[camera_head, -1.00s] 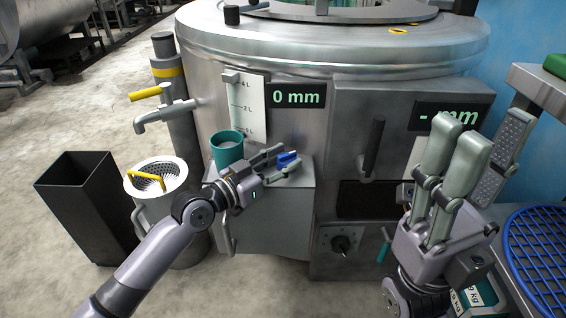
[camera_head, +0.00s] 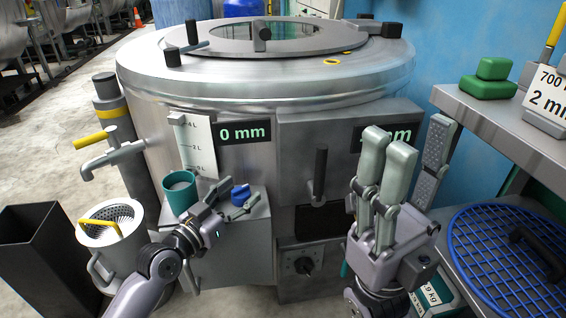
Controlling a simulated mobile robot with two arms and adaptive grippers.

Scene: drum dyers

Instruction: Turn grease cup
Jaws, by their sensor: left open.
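A small blue knob-like cap (camera_head: 241,192), which seems to be the grease cup, sits on the grey box top at the front of the drum, right of a teal cup (camera_head: 180,190). My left gripper (camera_head: 239,197) is open, with its fingers on either side of the blue cap. Whether they touch it I cannot tell. My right gripper (camera_head: 413,145) is raised at the right in front of the drum, fingers pointing up, spread apart and empty.
The large steel drum (camera_head: 250,85) fills the middle. A yellow-handled tap (camera_head: 105,150), a strainer pot (camera_head: 108,222) and a dark bin (camera_head: 45,255) stand left. A shelf with green blocks (camera_head: 487,85) and a blue mesh disc (camera_head: 500,250) are at right.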

